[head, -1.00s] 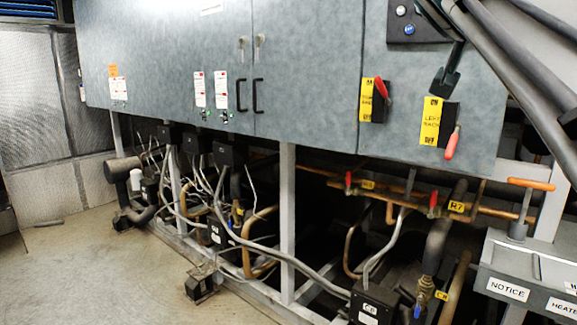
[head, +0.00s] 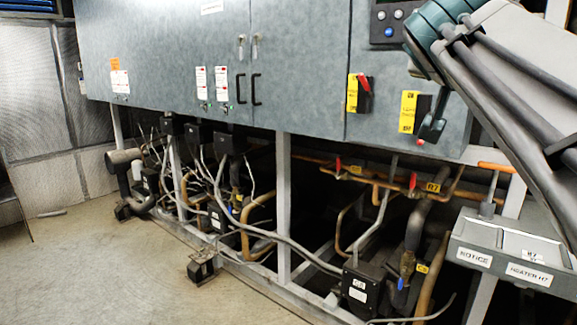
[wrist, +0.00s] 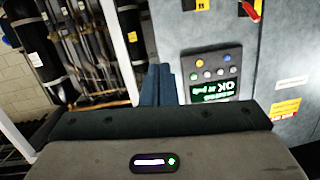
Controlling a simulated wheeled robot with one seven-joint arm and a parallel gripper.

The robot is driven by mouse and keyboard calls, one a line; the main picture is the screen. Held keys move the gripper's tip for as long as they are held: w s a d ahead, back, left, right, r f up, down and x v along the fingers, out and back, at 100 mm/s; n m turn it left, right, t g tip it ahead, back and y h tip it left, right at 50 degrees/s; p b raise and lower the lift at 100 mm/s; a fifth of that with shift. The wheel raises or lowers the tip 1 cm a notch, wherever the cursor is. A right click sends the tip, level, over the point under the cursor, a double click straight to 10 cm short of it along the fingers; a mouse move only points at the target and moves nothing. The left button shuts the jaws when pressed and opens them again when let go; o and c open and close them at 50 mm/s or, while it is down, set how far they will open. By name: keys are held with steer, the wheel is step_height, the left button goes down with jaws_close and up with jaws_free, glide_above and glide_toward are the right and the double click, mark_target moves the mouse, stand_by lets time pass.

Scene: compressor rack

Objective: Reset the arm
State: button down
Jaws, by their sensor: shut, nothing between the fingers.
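My gripper (head: 432,128) hangs at the upper right in the head view, in front of the grey cabinet (head: 300,70). It covers part of the right yellow-labelled switch (head: 409,112); I cannot tell whether it touches it. In the wrist view my gripper (wrist: 160,84) shows its dark fingers together with nothing held. The left yellow-labelled switch (head: 352,93) has a red handle (head: 364,82). A control panel (wrist: 212,73) with round buttons and a lit green display (wrist: 212,92) shows beyond my fingers in the wrist view; it also shows in the head view (head: 386,30), partly hidden by my arm.
Under the cabinet run copper pipes with red valve handles (head: 338,165) and grey hoses. A grey box labelled NOTICE (head: 474,257) juts out at the lower right. A white upright post (head: 283,210) stands mid-frame.

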steer(key=s+a+f+n+g+y+p, duration=0.1)
steer(key=a+f+n+g+y+p, duration=0.15)
steer(key=f, duration=0.85)
steer(key=s+a+f+n+g+y+p, duration=0.1)
steer(key=a+f+n+g+y+p, duration=0.15)
steer(key=f, duration=0.85)
steer(key=s+a+f+n+g+y+p, duration=0.1)
steer(key=s+a+f+g+y+p, duration=0.1)
steer(key=s+f, duration=0.4)
steer(key=s+a+f+n+g+y+p, duration=0.1)
steer(key=s+a+f+g+p, duration=0.1)
steer(key=s+f, duration=0.4)
step_height(320, 180, down, 3)
steer(key=shift+a+r+g+y, duration=0.1)
steer(key=shift+a+g+y, duration=0.4)
steer(key=shift+g, duration=0.4)
